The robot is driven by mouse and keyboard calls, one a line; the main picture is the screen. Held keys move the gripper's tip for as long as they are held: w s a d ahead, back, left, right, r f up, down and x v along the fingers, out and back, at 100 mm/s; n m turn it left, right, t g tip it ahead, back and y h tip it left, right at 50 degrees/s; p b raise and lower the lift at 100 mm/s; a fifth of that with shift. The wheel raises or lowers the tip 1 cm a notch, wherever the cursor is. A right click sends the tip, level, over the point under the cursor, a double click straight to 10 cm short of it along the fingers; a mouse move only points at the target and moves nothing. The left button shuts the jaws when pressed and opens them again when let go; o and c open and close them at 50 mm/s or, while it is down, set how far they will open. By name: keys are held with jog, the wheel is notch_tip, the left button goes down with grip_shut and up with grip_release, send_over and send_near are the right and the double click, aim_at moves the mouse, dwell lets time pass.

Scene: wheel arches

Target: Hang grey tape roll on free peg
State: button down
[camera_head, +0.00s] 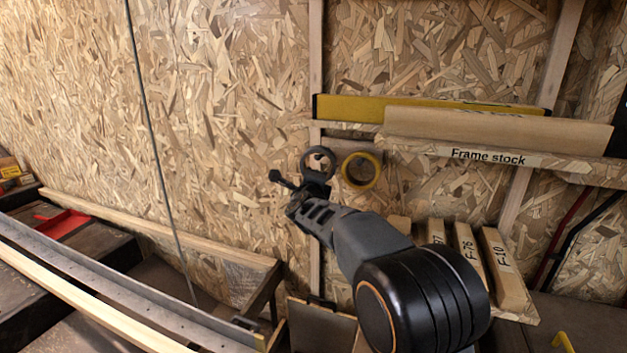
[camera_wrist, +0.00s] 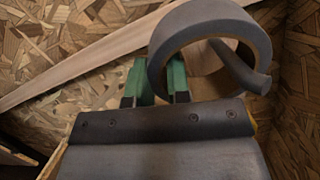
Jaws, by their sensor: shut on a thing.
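The grey tape roll (camera_head: 304,161) is at the tip of my gripper (camera_head: 298,192), in front of the wall post in the head view. In the wrist view the roll (camera_wrist: 205,22) stands at the right green finger of my gripper (camera_wrist: 154,85), its opening partly facing the camera. My gripper is shut on the roll; the exact contact is partly hidden. A yellow tape roll (camera_head: 376,170) hangs on the wall just right of the grey roll. I cannot make out a free peg clearly; a grey bar-like shape shows through the roll's opening in the wrist view.
A shelf marked "Frame stock" (camera_head: 487,156) with a yellow level (camera_head: 350,107) and a board lies up and right. Labelled blocks (camera_head: 503,268) stand below right. A cable (camera_head: 160,150) hangs left.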

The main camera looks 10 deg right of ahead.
jog(key=c, duration=1)
grip_release()
